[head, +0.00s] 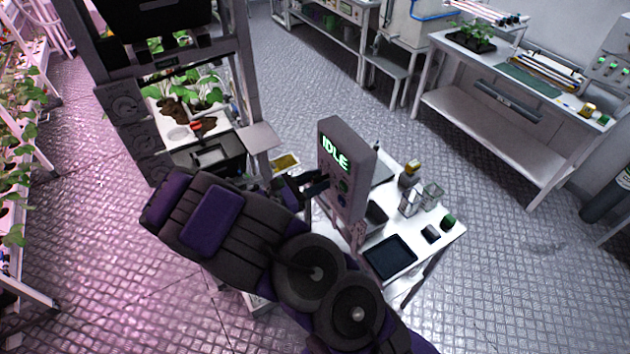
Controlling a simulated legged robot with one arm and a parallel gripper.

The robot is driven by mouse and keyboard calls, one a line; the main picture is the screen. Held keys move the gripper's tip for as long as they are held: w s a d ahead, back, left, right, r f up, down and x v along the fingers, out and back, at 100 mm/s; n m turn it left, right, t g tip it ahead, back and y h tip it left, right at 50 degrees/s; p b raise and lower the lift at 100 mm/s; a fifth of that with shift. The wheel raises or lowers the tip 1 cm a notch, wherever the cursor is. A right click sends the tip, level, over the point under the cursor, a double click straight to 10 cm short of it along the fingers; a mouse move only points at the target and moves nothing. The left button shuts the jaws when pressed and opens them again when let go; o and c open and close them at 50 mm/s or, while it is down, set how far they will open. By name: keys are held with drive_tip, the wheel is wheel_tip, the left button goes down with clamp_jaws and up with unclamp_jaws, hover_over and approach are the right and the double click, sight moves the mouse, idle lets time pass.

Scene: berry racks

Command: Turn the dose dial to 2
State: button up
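A grey control box (356,168) stands upright on the white table, with a lit green display (335,154) reading IDLE. Small round controls (343,186) sit on its face below the display. They are too small and too dark to tell which is the dose dial or what number it points to. My gripper (320,184) is at the box's left side, close in front of the lower face. I cannot tell whether it touches a control. Its fingers are dark and small, and their gap is unclear. My arm hides part of the table.
The white table (436,231) also holds a black tray (390,257), glass containers (411,201) and a small green-topped item (448,222). A dark rack frame (246,75) with plants stands behind my arm on the left. Open floor (520,270) lies to the right.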

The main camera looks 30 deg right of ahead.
drive_tip(key=c, duration=0.5)
drive_tip(key=shift+o, duration=0.2)
drive_tip(key=shift+n+p, duration=0.5)
drive_tip(key=shift+p, duration=0.4)
drive_tip(key=o, duration=1)
drive_tip(key=shift+w, duration=0.1)
drive_tip(key=shift+o, duration=0.2)
drive_tip(key=shift+a, duration=0.1)
drive_tip(key=a+b, duration=0.1)
drive_tip(key=a, duration=1.6)
drive_tip(key=shift+s+a, duration=0.2)
drive_tip(key=shift+s, duration=0.15)
